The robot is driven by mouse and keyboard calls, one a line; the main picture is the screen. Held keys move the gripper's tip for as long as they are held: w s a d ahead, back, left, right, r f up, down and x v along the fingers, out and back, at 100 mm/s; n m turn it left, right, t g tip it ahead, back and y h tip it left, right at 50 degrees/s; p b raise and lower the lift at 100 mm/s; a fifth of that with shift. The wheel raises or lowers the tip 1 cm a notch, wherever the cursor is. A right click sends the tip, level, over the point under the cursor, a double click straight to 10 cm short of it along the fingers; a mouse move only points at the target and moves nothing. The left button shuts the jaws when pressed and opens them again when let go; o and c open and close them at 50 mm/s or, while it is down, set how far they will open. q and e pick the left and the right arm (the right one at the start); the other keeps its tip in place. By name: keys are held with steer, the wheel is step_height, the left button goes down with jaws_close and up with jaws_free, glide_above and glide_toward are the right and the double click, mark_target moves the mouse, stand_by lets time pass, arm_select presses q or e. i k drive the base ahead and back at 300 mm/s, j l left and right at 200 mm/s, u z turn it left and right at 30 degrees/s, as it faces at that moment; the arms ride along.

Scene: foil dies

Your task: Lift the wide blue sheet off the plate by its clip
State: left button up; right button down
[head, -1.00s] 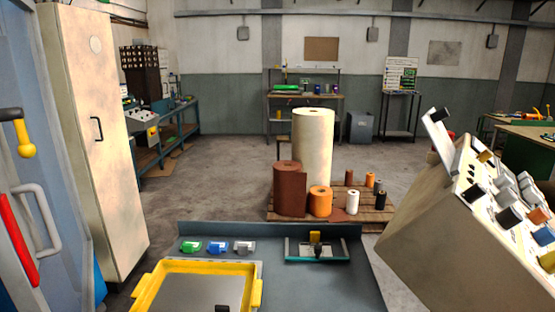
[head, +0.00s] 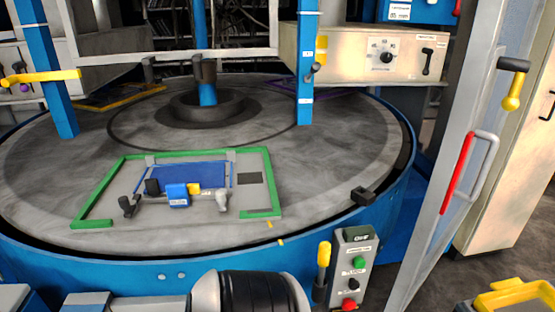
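The wide blue sheet (head: 205,171) lies flat on the grey plate (head: 250,200), inside a green frame (head: 94,188) open at the front, on the big round table. A small yellow piece (head: 194,188) at the sheet's front edge looks like its clip. A blue block (head: 177,195) on a grey bar stands in front of it and hides part of that edge. A dark grip (head: 128,206) is at the bar's left end. Neither of my grripper tips shows; only a black and grey arm part, seemingly mine, shows at the bottom.
Blue posts (head: 305,80) and a central hub (head: 207,100) rise around the table. A button box (head: 353,265) with a yellow lever (head: 323,255) stands at the front rim.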

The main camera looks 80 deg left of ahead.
mark_target(207, 175)
steer(key=u, duration=3.15)
steer(key=i+j, duration=0.15)
steer(key=j, duration=0.15)
steer(key=i+j+z, duration=0.15)
steer(key=j, duration=0.2)
steer(key=i+j, duration=0.2)
steer(key=j, duration=0.15)
steer(key=l+u, duration=0.15)
steer(key=u, duration=0.35)
steer(key=l+u, duration=0.15)
steer(key=u, duration=0.35)
steer(key=k+l+u, duration=0.15)
steer(key=u, duration=0.3)
